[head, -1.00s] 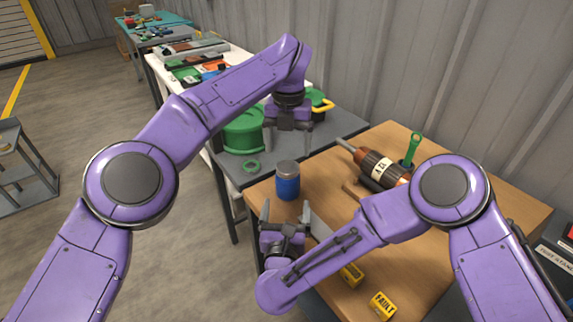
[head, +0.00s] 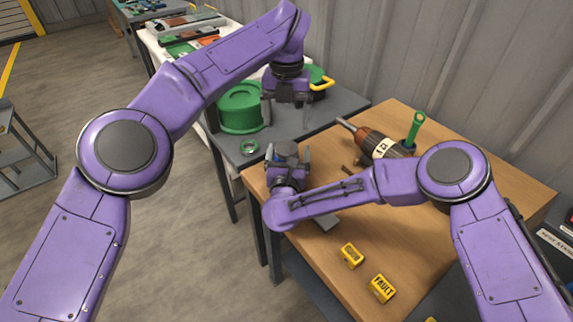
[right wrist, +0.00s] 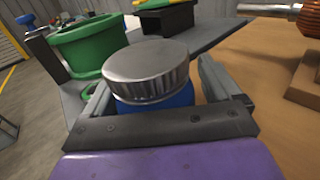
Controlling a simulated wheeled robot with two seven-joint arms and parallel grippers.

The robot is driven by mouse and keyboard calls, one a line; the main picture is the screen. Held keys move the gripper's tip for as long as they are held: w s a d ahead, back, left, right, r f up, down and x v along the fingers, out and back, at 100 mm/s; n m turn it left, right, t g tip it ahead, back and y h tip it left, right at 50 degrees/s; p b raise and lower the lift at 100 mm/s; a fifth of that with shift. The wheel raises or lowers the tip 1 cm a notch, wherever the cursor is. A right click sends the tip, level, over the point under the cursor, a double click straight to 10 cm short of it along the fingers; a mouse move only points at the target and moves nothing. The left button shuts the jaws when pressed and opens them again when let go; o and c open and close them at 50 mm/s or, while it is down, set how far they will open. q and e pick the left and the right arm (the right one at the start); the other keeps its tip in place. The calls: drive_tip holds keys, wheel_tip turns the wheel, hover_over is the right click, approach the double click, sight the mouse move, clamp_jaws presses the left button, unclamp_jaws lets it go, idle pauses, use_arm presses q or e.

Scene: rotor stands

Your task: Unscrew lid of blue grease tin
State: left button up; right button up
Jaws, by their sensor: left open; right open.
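The blue grease tin stands upright near the left corner of the wooden table (head: 440,245). Its grey metal lid (head: 287,148) shows in the head view. In the right wrist view the ribbed lid (right wrist: 147,72) sits on top of the blue body (right wrist: 178,102). My right gripper (head: 287,160) is open, with one finger on each side of the tin. In the right wrist view a gap shows between the right finger and the tin. My left gripper (head: 287,112) is open and empty, pointing down above and behind the tin. My right gripper hides most of the tin's body in the head view.
A green round container (head: 240,108) and a green ring (head: 249,147) are on the grey table at left. A rotor (head: 378,142) lies behind my right arm. Two yellow blocks, one here (head: 382,289), lie at the front.

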sight(288, 147)
clamp_jaws()
use_arm(q)
drive_tip(key=m, duration=0.4)
drive_tip(key=shift+m, duration=0.3)
drive_tip(key=m, duration=0.9)
drive_tip(key=shift+d, duration=0.1)
drive_tip(key=m, duration=1.3)
drive_tip(key=shift+d, duration=0.1)
drive_tip(key=shift+f, duration=0.35)
wheel_tip(288, 147, down, 7)
drive_tip(key=shift+f, duration=0.2)
